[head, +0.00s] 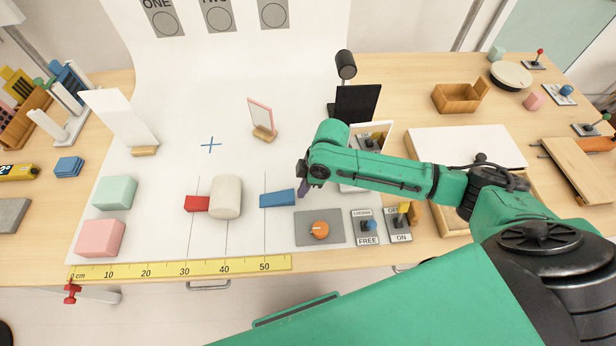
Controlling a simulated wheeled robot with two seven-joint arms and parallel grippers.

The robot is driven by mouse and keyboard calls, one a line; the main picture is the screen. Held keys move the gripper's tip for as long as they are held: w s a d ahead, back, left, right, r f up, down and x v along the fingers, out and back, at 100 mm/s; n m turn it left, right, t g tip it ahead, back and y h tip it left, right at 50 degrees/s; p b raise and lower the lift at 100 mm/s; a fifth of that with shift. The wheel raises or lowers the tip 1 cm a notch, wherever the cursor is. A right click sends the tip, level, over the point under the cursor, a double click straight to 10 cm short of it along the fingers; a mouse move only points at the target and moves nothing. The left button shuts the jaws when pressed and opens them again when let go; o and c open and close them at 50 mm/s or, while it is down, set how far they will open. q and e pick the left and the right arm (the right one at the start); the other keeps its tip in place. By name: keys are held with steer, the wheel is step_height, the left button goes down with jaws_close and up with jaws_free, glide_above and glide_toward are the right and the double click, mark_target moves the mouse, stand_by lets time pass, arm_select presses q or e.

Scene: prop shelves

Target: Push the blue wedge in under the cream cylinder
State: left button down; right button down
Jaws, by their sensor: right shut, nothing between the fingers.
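The cream cylinder (226,197) lies on the white sheet. A red wedge (196,203) sits at its left side, touching or nearly touching it. The blue wedge (277,198) lies to the right of the cylinder, its narrower end toward it, with a gap of bare sheet between them. My right gripper (304,189) is shut and empty, low beside the right, taller end of the blue wedge. Its fingertips are partly hidden by my arm, and I cannot tell whether they touch the wedge. My left gripper is not in view.
A yellow ruler (180,269) runs along the front edge. A grey panel with an orange knob (318,230) and switch plates (366,227) stand close in front of my right gripper. Mint (114,192) and pink (101,238) blocks are at the left.

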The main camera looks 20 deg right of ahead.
mark_target(274, 199)
steer(key=shift+a+f, duration=0.2)
steer(key=shift+f, duration=0.3)
steer(key=shift+a+f, duration=0.15)
steer(key=shift+f, duration=0.1)
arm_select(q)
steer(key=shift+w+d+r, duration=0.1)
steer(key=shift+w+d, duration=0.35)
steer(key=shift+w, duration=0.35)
arm_select(e)
steer(key=shift+s, duration=0.1)
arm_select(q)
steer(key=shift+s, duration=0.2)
arm_select(e)
steer(key=a, duration=0.2)
steer(key=w+a, duration=0.1)
steer(key=a, duration=0.1)
steer(key=w+a, duration=0.1)
steer(key=a, duration=0.1)
steer(key=shift+a, duration=0.4)
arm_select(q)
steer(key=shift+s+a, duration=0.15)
arm_select(e)
steer(key=shift+s+d, duration=0.1)
